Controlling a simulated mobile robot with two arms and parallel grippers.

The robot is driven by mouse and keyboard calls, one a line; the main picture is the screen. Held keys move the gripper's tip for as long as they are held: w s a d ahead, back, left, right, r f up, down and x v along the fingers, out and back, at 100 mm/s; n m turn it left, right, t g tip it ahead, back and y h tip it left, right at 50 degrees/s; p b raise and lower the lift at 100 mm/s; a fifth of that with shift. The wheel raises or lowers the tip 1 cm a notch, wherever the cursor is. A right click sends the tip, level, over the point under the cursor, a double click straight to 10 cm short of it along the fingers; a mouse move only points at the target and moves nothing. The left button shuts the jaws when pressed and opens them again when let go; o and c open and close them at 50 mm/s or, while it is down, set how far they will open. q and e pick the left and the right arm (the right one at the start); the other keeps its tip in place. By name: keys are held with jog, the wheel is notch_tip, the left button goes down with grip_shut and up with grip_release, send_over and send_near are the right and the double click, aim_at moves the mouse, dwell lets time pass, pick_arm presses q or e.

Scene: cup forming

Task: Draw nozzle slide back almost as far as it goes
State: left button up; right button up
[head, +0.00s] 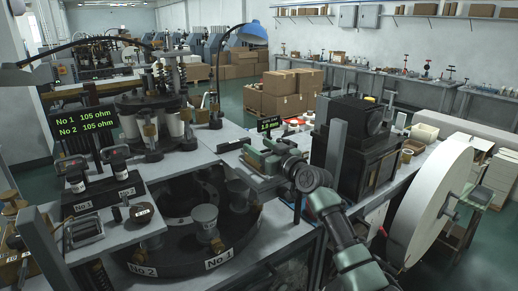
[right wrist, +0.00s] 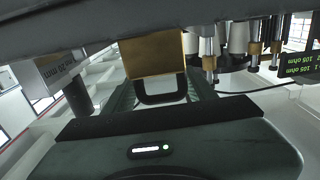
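The nozzle slide's brass block (right wrist: 153,55) shows in the right wrist view, with a black U-shaped handle (right wrist: 163,97) on its near side. Dark green pieces lie at both sides of the handle; I cannot tell whether they grip it. My right gripper (head: 268,157) reaches in from the lower right in the head view, low over the bench at the slide, and largely hides it. A small display (head: 269,125) behind it reads 1.0 mm. My left gripper is not in view.
A round dark turntable (head: 180,235) with cups lies at the left front. Bare bench top shows left of the gripper.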

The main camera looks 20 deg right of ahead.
jog(key=shift+s+d+f, duration=0.1)
jog(key=shift+s, duration=0.25)
jog(key=b+v, duration=0.2)
jog(key=v, duration=0.4)
jog(key=shift+d, duration=0.1)
jog(key=shift+s+d, duration=0.1)
jog(key=shift+s, duration=0.4)
